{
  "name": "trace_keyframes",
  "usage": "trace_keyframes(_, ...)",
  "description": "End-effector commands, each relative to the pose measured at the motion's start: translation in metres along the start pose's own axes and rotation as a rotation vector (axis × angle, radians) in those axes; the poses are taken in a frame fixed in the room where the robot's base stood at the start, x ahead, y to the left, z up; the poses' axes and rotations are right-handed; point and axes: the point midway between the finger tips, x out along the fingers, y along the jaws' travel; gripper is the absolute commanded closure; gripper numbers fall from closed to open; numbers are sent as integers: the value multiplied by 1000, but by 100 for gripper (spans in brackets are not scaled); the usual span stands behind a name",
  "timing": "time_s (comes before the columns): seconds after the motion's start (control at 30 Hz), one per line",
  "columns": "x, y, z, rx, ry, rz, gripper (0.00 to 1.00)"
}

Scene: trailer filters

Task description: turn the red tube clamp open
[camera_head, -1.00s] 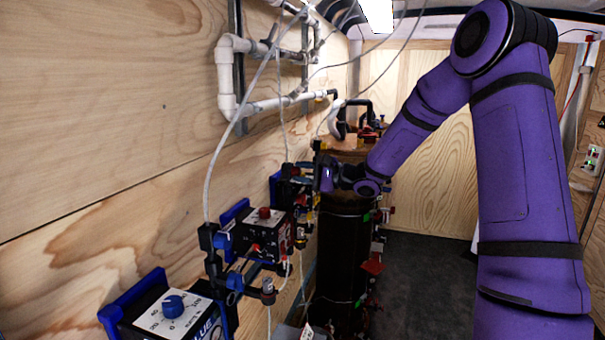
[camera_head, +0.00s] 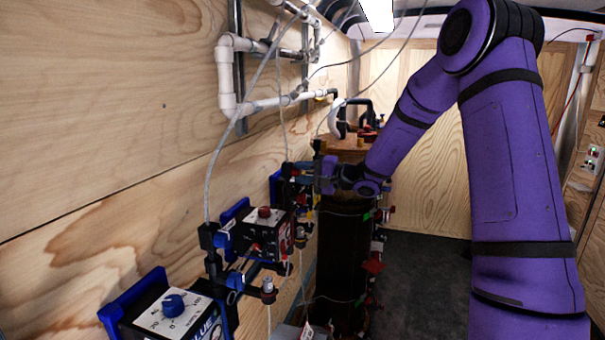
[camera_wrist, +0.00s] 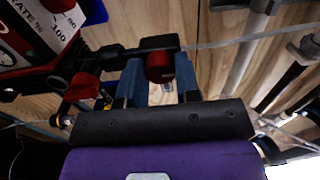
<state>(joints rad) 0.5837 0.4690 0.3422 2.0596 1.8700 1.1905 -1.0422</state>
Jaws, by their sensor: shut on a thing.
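The red tube clamp (camera_wrist: 159,68) shows in the wrist view as a dark red knob below a black holder, with a pale tube running off to the right. My gripper (camera_wrist: 160,80) has its two blue-grey fingers on either side of the knob and is shut on it. In the head view my gripper (camera_head: 300,169) points left at the black fittings near the wooden wall. The clamp itself cannot be made out there, and its turn angle is not clear.
Another red part (camera_wrist: 82,89) sits left of my fingers, near a red and black control box (camera_wrist: 35,30). In the head view, a control box with a red knob (camera_head: 264,212), a blue-knobbed box (camera_head: 173,304) and a dark column (camera_head: 340,255) stand close by. White pipes (camera_head: 228,85) line the wall.

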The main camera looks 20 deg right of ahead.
Motion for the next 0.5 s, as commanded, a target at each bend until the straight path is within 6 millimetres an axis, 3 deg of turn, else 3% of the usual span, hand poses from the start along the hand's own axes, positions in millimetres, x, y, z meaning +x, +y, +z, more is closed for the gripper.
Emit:
trace_keyframes(0.33, -1, 1, 0, 0, 0, 3, 93)
trace_keyframes(0.37, -1, 1, 0, 0, 0, 3, 63)
trace_keyframes(0.43, -1, 1, 0, 0, 0, 2, 47)
trace_keyframes(0.5, 0, 1, 0, 0, 0, 2, 44)
